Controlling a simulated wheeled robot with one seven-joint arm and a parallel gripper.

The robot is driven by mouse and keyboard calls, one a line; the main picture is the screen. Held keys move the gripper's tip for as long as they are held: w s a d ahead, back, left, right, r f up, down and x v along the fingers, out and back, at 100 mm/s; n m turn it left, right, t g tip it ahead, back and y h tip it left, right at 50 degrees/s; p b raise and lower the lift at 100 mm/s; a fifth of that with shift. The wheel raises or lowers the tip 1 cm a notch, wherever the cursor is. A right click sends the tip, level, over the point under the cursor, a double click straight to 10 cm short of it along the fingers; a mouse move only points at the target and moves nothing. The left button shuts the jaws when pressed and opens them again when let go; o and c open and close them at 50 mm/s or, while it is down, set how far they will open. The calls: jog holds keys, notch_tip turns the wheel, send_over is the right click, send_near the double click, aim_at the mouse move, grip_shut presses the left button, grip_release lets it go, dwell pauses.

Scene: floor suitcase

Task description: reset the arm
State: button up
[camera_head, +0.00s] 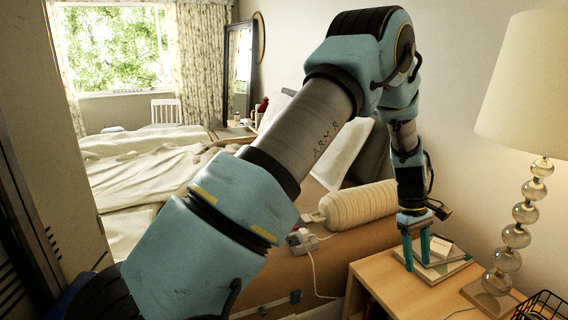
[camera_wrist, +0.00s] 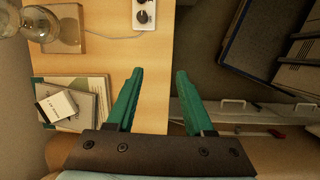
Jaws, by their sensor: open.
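My gripper (camera_head: 416,250) hangs at the end of my arm, pointing down over the wooden bedside table (camera_head: 392,277). Its two green fingers are apart with nothing between them. In the wrist view my gripper (camera_wrist: 155,88) spans the table's edge, with one finger over the wood and the other over the dark gap beside it. A small white box (camera_wrist: 57,106) lies on books (camera_wrist: 89,92) beside the fingers, and the books also show behind the gripper in the head view (camera_head: 450,268).
A lamp (camera_head: 516,215) with a glass-ball stem stands on the table's right. A black wire basket (camera_head: 541,306) is at the lower right corner. A cream bolster (camera_head: 358,205) lies left of my gripper. A bed (camera_head: 130,165) fills the left background.

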jog(key=w+a+r+m+t, duration=0.1)
jog(key=w+a+r, duration=0.15)
jog(key=a, duration=0.55)
jog(key=w+a+r+t+p, duration=0.1)
jog(key=w+a+r, duration=0.1)
jog(key=a+r, duration=0.35)
jog(key=w+a+r+m, duration=0.1)
jog(key=w+a+r, duration=0.1)
jog(key=a, duration=0.8)
jog(key=s+a+r+m+t+p, duration=0.1)
jog(key=s+a, duration=0.3)
jog(key=a, duration=0.6)
jog(key=s+a+r+m+t+y, duration=0.1)
jog(key=s+a+r, duration=0.3)
jog(key=a, duration=0.6)
jog(key=shift+s+a+r+t+p, duration=0.15)
jog(key=shift+s+a+t+p, duration=0.15)
jog(key=shift+s, duration=0.25)
jog(key=shift+c, duration=0.2)
